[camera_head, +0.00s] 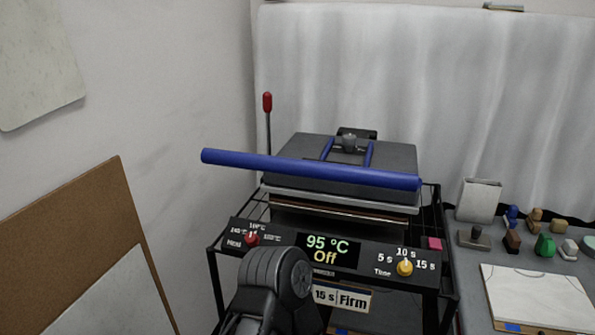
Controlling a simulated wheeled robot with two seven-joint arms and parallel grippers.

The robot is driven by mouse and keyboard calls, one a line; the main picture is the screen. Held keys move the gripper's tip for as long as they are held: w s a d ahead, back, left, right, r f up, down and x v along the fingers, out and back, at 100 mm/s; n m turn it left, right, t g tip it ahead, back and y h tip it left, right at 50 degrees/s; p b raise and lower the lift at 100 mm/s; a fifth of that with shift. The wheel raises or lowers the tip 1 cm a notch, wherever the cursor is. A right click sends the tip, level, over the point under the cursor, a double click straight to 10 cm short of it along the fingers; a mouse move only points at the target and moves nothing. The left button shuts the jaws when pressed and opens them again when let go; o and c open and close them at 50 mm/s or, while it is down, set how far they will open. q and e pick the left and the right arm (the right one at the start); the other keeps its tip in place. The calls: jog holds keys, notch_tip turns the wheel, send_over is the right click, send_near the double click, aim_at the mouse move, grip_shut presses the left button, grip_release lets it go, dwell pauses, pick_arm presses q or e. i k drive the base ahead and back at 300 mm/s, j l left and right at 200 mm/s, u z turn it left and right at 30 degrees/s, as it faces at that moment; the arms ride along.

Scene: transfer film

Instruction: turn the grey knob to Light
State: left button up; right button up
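The heat press (345,160) stands on a black wire rack, with its control panel (375,258) facing me. No grey knob shows on the panel. A dark grey link of one of my arms covers the panel's lower middle, left of a small label too blurred to read surely. No Light mark can be read. A card reading "15 s | Firm" (343,298) hangs below the panel. I see no fingers of either gripper.
A red Heat knob (252,239) and a yellow Time knob (404,267), near 10 s, flank the display (327,250) reading "95 °C Off". A long blue handle (310,170) crosses above. Small stamps and blocks stand on the right table (470,290).

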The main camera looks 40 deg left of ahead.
aim_at(348, 140)
jog(key=u, duration=1.1)
